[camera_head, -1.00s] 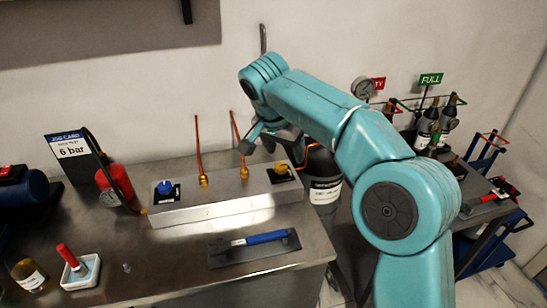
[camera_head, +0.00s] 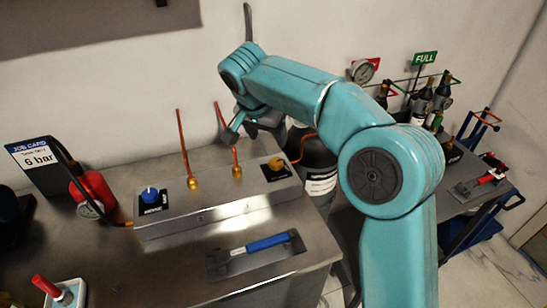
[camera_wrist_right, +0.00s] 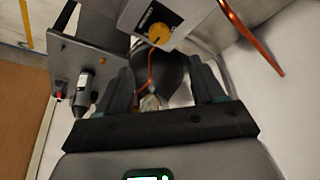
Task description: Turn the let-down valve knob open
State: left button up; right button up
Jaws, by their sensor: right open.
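A grey metal manifold block (camera_head: 215,214) stands on the bench with a blue knob (camera_head: 149,194) on its left end and a yellow knob (camera_head: 276,163) on its right end. Their labels are too small to read, so I cannot tell which is the let-down valve. The yellow knob also shows at the top of the right wrist view (camera_wrist_right: 160,33). My right gripper (camera_head: 254,128) is behind and above the block's right end, apart from the yellow knob. In the wrist view its two fingers are spread, with nothing gripped between them (camera_wrist_right: 162,80). My left gripper is out of view.
Two copper pipes rise from brass fittings (camera_head: 237,171) on the block. A dark cylinder (camera_head: 316,160) stands behind its right end.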

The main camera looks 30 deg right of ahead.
aim_at(276, 161)
jog(key=x, duration=1.2)
jog(key=shift+a+f, duration=0.1)
jog(key=shift+f, duration=0.05)
jog(key=shift+s+f, duration=0.1)
jog(key=shift+f, duration=0.1)
jog(key=c, duration=1.1)
